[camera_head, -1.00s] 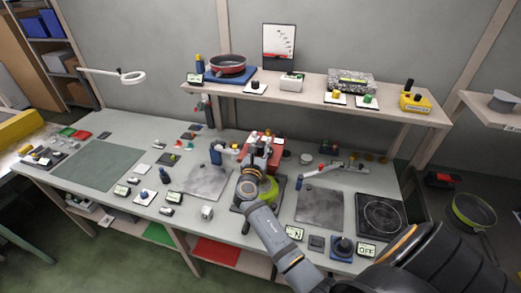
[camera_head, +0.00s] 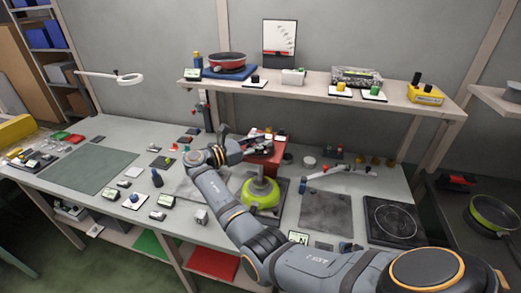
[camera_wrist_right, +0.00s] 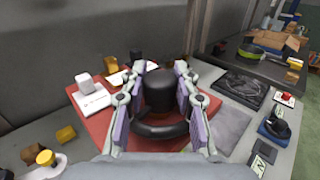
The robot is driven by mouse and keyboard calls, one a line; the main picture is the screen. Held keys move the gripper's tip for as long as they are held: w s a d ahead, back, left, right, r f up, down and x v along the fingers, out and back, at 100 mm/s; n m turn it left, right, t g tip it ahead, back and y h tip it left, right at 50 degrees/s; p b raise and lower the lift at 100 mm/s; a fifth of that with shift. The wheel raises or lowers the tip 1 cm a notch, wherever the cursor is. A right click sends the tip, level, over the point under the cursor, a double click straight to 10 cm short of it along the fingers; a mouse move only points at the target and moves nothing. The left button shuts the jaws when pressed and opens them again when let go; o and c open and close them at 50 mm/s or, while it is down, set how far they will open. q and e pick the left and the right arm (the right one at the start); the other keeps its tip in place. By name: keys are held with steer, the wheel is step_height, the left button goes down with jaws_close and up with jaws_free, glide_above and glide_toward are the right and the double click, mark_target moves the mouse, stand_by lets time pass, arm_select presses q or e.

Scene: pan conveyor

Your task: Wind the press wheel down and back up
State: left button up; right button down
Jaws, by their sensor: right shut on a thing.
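The press (camera_head: 279,146) has a red body at the middle of the bench. A lime-green pan (camera_head: 262,194) sits at its foot under a grey column. My right gripper (camera_head: 243,147) is at the top of the press, reaching in from the left. In the right wrist view, the press wheel (camera_wrist_right: 160,131) is a dark ring with an upright black cylinder (camera_wrist_right: 159,88). The purple-padded fingers of the right gripper (camera_wrist_right: 159,97) are shut around the cylinder, one on each side. Part of the wheel is hidden by the fingers. My left gripper is out of view.
A shelf (camera_head: 310,90) with a red pan (camera_head: 227,62) runs above the bench. A black hotplate (camera_head: 393,220) lies at the right. Small switches and displays stand left of the press. A green mat (camera_head: 90,171) is bare.

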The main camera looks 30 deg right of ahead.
mark_target(256, 143)
steer(key=shift+f+m+g+b, duration=0.1)
steer(key=shift+m+g+b, duration=0.5)
steer(key=shift+g, duration=0.3)
steer(key=c, duration=1)
jaws_free()
steer(key=shift+w+a, duration=0.2)
steer(key=shift+a, duration=1.05)
steer(key=shift+w+a, duration=0.15)
steer(key=shift+a, duration=1.05)
steer(key=shift+w+a, duration=0.2)
steer(key=shift+a, duration=1.05)
